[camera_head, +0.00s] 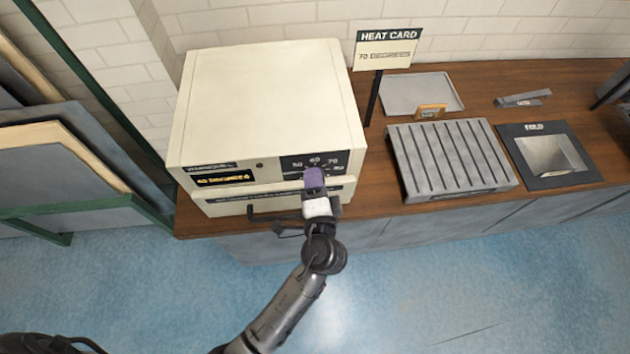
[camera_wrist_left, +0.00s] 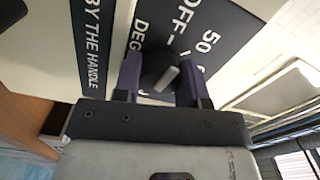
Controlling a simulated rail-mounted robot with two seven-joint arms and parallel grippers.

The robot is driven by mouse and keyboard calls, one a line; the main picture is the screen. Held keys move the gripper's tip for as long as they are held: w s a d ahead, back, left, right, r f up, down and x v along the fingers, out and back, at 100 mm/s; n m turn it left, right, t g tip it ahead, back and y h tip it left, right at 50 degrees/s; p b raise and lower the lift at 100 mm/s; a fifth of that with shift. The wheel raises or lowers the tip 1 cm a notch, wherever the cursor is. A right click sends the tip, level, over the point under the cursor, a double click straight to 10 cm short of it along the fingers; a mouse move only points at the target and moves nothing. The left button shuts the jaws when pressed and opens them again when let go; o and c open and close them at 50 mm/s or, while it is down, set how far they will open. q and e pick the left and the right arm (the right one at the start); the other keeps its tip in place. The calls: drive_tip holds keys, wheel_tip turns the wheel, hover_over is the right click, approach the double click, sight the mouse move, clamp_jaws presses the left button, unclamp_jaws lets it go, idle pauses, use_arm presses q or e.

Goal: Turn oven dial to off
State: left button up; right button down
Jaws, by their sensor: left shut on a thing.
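A cream oven (camera_head: 265,105) stands on the wooden counter, with a dark dial panel (camera_head: 337,160) at its front right. The panel carries numbers such as 50, 60 and 70. My left gripper (camera_head: 313,178) covers the dial in the head view. In the left wrist view the round black dial (camera_wrist_left: 160,62) sits between the purple fingers of my left gripper (camera_wrist_left: 162,80), which is shut on it. A pale pointer mark on the dial slants up and right in that view. The OFF and 50 labels show beside it. Which label the pointer meets is hard to tell.
A heat card sign (camera_head: 384,52) reading 70 degrees stands right of the oven. A grey ribbed rack (camera_head: 452,158), a flat tray (camera_head: 440,88) and a dark-framed unit (camera_head: 572,182) lie farther right. A handle bar (camera_head: 262,217) juts from the oven front.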

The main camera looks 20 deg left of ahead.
idle(0.3)
use_arm(q)
drive_tip(key=o, duration=0.9)
drive_tip(key=shift+f, duration=0.1)
drive_tip(key=shift+f, duration=0.1)
